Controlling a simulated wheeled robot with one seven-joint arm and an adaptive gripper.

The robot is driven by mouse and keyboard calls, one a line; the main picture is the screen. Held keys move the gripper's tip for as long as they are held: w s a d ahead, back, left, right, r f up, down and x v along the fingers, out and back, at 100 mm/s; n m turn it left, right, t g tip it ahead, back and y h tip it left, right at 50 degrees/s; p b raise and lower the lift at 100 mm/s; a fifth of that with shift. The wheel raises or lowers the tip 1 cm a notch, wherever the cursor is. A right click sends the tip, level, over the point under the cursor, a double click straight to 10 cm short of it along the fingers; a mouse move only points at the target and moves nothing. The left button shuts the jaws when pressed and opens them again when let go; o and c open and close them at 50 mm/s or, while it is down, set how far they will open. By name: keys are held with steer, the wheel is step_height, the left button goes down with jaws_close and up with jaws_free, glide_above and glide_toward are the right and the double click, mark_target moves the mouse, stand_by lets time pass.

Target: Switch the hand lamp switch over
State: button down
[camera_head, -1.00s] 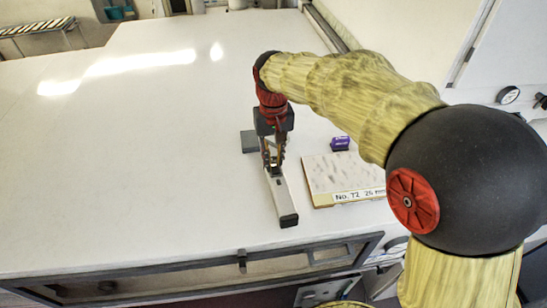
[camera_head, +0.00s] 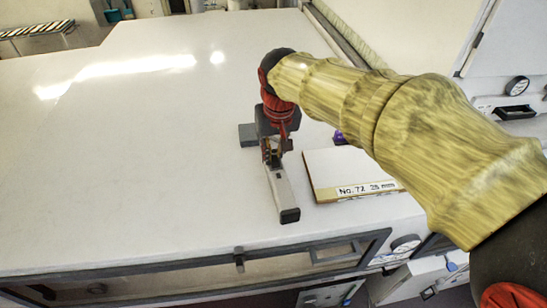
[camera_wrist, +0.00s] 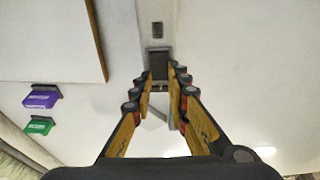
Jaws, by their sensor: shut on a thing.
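The hand lamp (camera_head: 281,191) is a long silver bar with a dark end cap, on the white top, its capped end toward the front edge. My gripper (camera_head: 270,156) points down at its far end and is shut on it. In the wrist view the fingers of my gripper (camera_wrist: 160,82) close around a dark part of the hand lamp (camera_wrist: 158,62). A small dark piece that looks like the switch (camera_wrist: 157,30) shows on the pale body beyond the fingertips. Its position, on or off, is too small to tell.
A pale board (camera_head: 345,171) labelled "NO. 72" lies right of the lamp. A purple box (camera_head: 338,137) is mostly hidden behind my arm. A green box (camera_wrist: 39,125) shows in the wrist view. A grey block (camera_head: 247,135) stands left of my gripper. The white top (camera_head: 130,170) is clear on the left.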

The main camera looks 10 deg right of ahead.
stand_by(0.3)
steer(key=c, duration=1.8)
jaws_free()
steer(key=shift+o, duration=0.4)
steer(key=v, duration=1.2)
steer(key=shift+s, duration=0.1)
